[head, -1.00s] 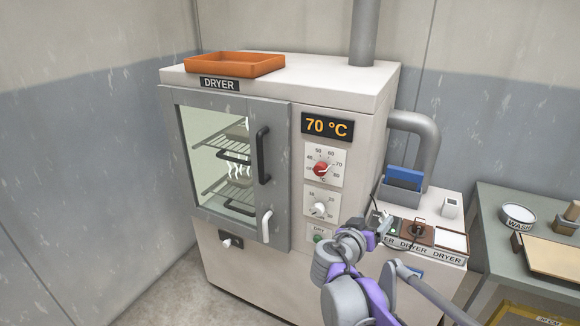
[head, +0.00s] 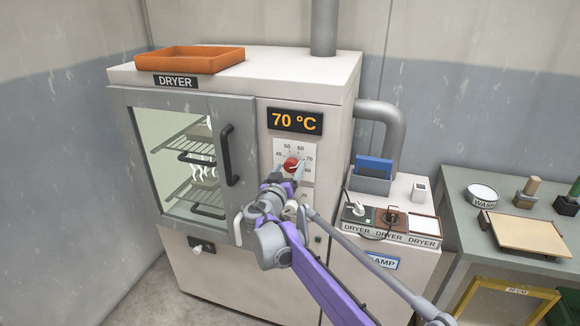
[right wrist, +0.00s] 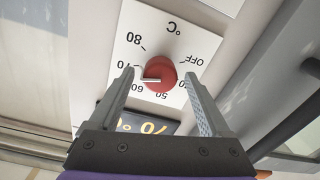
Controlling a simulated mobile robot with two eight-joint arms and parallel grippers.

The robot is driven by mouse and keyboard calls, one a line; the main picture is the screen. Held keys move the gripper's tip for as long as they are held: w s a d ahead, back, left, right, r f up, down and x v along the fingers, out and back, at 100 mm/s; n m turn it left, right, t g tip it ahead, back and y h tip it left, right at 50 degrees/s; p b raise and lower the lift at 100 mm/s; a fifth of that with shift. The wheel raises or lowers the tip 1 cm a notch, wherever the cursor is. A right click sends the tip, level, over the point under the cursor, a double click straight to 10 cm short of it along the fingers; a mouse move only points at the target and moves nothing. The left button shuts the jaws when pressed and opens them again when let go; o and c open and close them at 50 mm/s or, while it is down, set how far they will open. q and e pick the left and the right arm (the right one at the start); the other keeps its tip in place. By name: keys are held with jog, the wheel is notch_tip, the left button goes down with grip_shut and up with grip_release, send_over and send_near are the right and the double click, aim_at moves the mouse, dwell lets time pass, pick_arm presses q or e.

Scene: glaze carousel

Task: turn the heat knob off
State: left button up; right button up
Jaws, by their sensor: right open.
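The red heat knob (head: 291,164) is on a white dial plate on the dryer's front, under a display (head: 295,121) reading 70 °C. In the right wrist view, the red knob (right wrist: 160,76) has a pale pointer directed at the 70 mark, and the OFF mark (right wrist: 185,58) is on the dial's other side. My right gripper (head: 289,174) is in front of the dial. In the right wrist view, my right gripper (right wrist: 158,82) is open, with one finger on each side of the knob and gaps between. My left gripper is not in view.
The dryer door has a black handle (head: 230,155) left of the dial. An orange tray (head: 190,59) lies on top of the dryer. A side stand with a blue-filled holder (head: 371,176) and switches is at right, beside a grey table (head: 453,183).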

jog(key=shift+x, duration=0.85)
grip_shut()
